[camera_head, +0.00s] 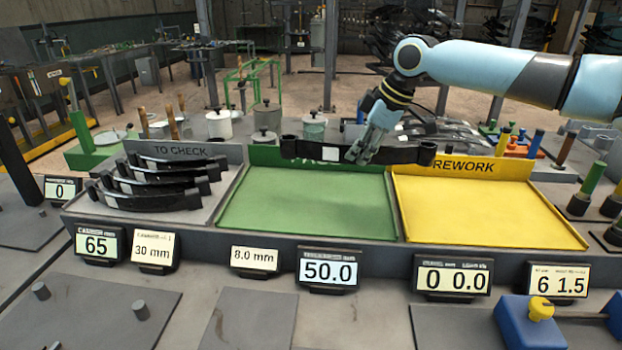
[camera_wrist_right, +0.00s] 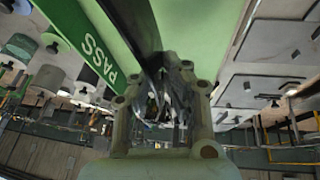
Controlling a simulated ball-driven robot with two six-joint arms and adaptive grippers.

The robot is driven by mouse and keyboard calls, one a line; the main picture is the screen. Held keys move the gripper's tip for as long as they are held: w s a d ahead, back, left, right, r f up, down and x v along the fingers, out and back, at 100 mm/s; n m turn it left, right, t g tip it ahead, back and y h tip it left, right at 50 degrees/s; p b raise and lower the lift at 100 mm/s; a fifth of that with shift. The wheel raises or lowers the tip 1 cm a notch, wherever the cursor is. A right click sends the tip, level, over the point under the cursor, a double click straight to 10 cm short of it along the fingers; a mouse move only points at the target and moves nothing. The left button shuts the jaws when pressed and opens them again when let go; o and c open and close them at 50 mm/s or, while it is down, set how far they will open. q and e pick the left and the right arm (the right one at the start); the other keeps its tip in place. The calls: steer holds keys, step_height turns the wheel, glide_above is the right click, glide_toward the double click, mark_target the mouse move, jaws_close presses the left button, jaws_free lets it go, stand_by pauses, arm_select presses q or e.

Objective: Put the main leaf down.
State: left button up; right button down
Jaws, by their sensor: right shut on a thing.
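The main leaf (camera_head: 405,155), a long black bar with a rolled eye at each end and a white label, is held level in the air. In the head view it spans the back of the green PASS tray (camera_head: 315,203) and reaches over the left part of the yellow REWORK tray (camera_head: 490,212). My right gripper (camera_head: 361,154) is shut on it right of its label. In the right wrist view the leaf (camera_wrist_right: 133,28) runs dark between the fingers (camera_wrist_right: 172,85), with the green tray floor behind it. My left gripper is not in view.
The TO CHECK tray (camera_head: 215,200) at left holds several stacked black leaves (camera_head: 155,185). The green and yellow tray floors look empty. Small displays (camera_head: 327,268) line the front edge. Grey pots (camera_head: 266,117) stand behind the trays. A blue block with a yellow knob (camera_head: 530,322) is at front right.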

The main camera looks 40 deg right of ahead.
steer(key=w+a+f, duration=0.1)
steer(key=a+f, duration=0.1)
steer(key=a, duration=0.1)
steer(key=w+a+f+p, duration=0.1)
steer(key=w+a+f, duration=0.1)
steer(key=a, duration=0.1)
steer(key=w+a+f+p, duration=0.1)
steer(key=w+a+f, duration=0.1)
steer(key=a, duration=0.1)
steer(key=shift+a, duration=0.4)
steer(key=shift+a+f, duration=0.1)
steer(key=shift+a, duration=0.1)
step_height(320, 180, down, 4)
steer(key=shift+r+p, duration=0.2)
steer(key=shift+p, duration=0.2)
steer(key=shift+f, duration=0.3)
steer(key=c, duration=1.8)
jaws_free()
steer(key=shift+s+f, duration=0.1)
steer(key=shift+f, duration=0.05)
steer(key=shift+c, duration=0.2)
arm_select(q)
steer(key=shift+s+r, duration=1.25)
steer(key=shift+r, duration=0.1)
arm_select(e)
steer(key=o, duration=0.4)
